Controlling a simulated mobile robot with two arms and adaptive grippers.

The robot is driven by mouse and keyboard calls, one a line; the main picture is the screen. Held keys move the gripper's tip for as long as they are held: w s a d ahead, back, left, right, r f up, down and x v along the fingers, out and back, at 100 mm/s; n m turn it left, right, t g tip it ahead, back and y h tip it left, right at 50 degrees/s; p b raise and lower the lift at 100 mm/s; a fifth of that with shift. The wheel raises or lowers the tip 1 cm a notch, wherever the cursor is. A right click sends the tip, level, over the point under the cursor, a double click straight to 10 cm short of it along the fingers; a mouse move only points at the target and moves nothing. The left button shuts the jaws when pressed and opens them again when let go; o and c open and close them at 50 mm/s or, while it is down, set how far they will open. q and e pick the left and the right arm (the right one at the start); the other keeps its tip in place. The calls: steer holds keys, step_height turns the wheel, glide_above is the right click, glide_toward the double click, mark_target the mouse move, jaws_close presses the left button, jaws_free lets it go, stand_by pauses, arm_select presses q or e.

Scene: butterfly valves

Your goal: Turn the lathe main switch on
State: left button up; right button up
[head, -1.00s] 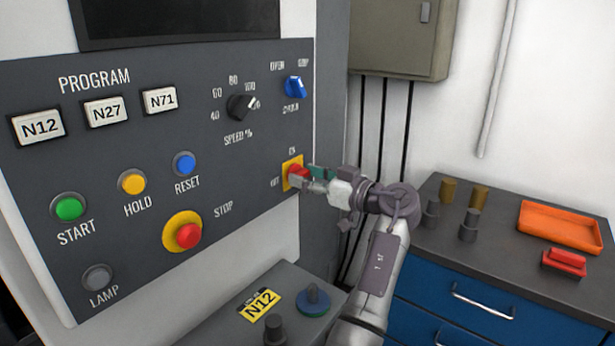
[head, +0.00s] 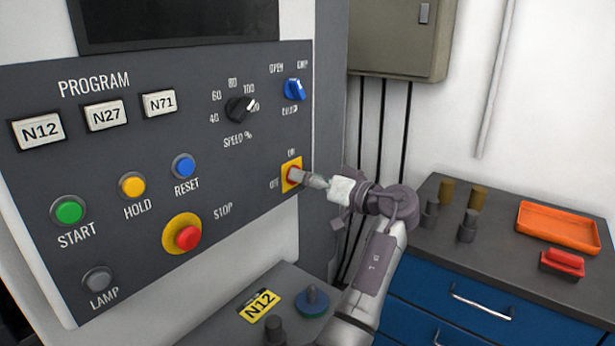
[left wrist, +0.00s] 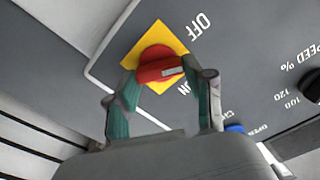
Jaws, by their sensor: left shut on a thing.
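The lathe main switch is a red rotary knob on a yellow plate (head: 288,187), at the right edge of the dark control panel, with ON printed above and OFF at its left. My left gripper (head: 307,178) reaches it from the right and hides most of the knob. In the left wrist view the red knob (left wrist: 158,66) sits between the two green-padded fingers of my left gripper (left wrist: 163,80), which are shut on it. The knob's white mark points between the OFF and ON labels. My right gripper is not in view.
The panel also carries a blue selector (head: 293,89), a black speed knob (head: 240,108) and a red stop button (head: 188,237). A blue-drawer cabinet (head: 470,290) with an orange tray (head: 557,228) stands at the right. A ledge with an N12 plate (head: 259,305) lies below.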

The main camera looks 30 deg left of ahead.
arm_select(q)
steer(key=shift+w+m+p, duration=0.1)
steer(key=shift+m+p, duration=3.75)
steer(key=shift+m, duration=2.25)
steer(key=shift+f, duration=0.1)
steer(key=o, duration=1.2)
steer(key=shift+c, duration=0.2)
steer(key=d, duration=1.2)
steer(key=shift+s, duration=0.45)
